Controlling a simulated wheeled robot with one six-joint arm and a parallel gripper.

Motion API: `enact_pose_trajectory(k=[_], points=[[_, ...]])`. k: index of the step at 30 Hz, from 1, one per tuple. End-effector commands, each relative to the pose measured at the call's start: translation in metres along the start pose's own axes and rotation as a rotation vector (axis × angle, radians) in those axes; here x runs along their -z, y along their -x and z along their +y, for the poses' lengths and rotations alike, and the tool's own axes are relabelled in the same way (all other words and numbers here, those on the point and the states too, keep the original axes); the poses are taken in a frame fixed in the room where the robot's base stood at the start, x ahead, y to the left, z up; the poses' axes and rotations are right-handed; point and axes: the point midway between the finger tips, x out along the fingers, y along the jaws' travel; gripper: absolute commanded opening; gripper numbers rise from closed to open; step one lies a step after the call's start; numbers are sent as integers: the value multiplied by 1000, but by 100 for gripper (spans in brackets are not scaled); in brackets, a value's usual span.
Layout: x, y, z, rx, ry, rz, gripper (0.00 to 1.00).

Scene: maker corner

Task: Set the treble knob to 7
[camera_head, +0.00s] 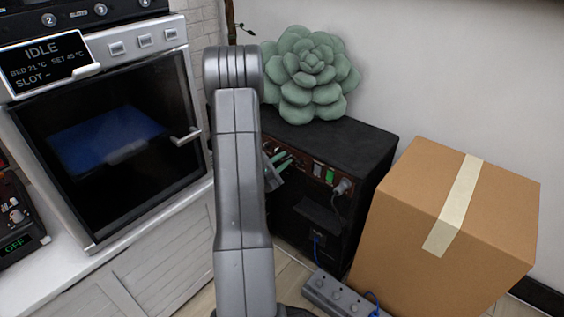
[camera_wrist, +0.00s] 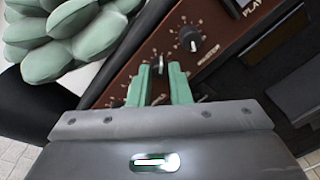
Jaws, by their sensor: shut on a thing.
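A black amplifier (camera_head: 340,142) stands by the wall, with a brown control panel (camera_head: 300,165) on its front. In the wrist view the panel (camera_wrist: 215,62) carries small knobs with printed dial marks. My gripper (camera_wrist: 160,72) has green fingers, close together on a small knob (camera_wrist: 160,63) that shows between their tips. I cannot read this knob's label or its pointer. A second dark knob (camera_wrist: 190,38) sits beside it, free, with a scale around it. In the head view my gripper (camera_head: 276,166) is at the panel's left part, partly hidden by my arm.
A green succulent-like plush (camera_head: 310,70) sits on the amplifier. A taped cardboard box (camera_head: 445,215) stands close on the right. A power strip (camera_head: 335,292) lies on the floor below. A white-framed oven-like machine (camera_head: 110,150) stands on the left.

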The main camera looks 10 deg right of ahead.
Motion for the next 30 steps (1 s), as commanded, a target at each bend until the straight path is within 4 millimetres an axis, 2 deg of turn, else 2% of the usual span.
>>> enact_pose_trajectory(k=[20, 21, 24, 30], points=[[0, 0, 0, 0, -61, 3, 0], [0, 0, 0, 0, -61, 3, 23], [0, 0, 0, -1, -61, 3, 39], [0, 0, 0, -1, -61, 2, 39]])
